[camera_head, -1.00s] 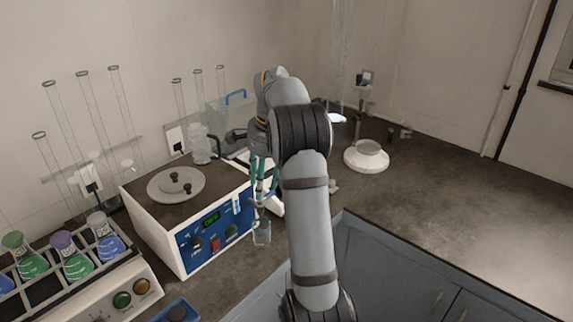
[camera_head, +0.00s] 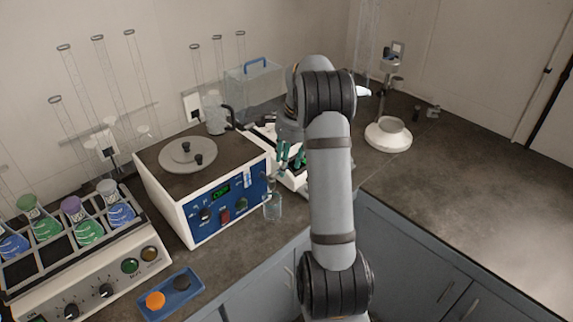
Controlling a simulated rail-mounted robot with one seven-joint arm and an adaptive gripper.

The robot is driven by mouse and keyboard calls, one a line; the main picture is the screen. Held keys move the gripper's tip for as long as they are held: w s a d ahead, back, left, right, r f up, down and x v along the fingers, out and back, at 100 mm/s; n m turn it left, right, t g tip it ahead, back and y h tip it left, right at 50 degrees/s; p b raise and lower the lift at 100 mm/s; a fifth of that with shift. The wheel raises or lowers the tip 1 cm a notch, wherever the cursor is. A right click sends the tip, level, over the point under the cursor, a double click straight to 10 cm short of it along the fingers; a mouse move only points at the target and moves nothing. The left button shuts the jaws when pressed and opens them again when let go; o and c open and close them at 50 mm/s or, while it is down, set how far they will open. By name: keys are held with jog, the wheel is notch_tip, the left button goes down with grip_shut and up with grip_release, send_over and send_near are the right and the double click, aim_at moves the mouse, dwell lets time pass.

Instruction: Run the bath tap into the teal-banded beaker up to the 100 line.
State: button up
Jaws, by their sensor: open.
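The bath (camera_head: 230,211) is a white box with a blue front panel, a lit green display and a round lid on its dark top. A small clear glass vessel (camera_head: 272,208), probably the beaker, is at the right end of the bath's front. Its teal band, its 100 line and any water in it are too small to make out. A tap is not clear; small dark fittings show just above the vessel. My gripper (camera_head: 291,158), with teal fingers, is open above and slightly right of the vessel, apart from it. My arm hides part of the area behind.
A rack (camera_head: 75,238) of coloured flasks stands at the left. A blue tray (camera_head: 171,293) with an orange and a dark round piece lies in front. A clear box with a blue handle (camera_head: 262,66) is behind.

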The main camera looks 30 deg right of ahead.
jog(key=shift+w+f, duration=0.15)
jog(key=shift+f, duration=0.55)
jog(key=shift+a, duration=0.1)
jog(key=c, duration=0.3)
grip_shut()
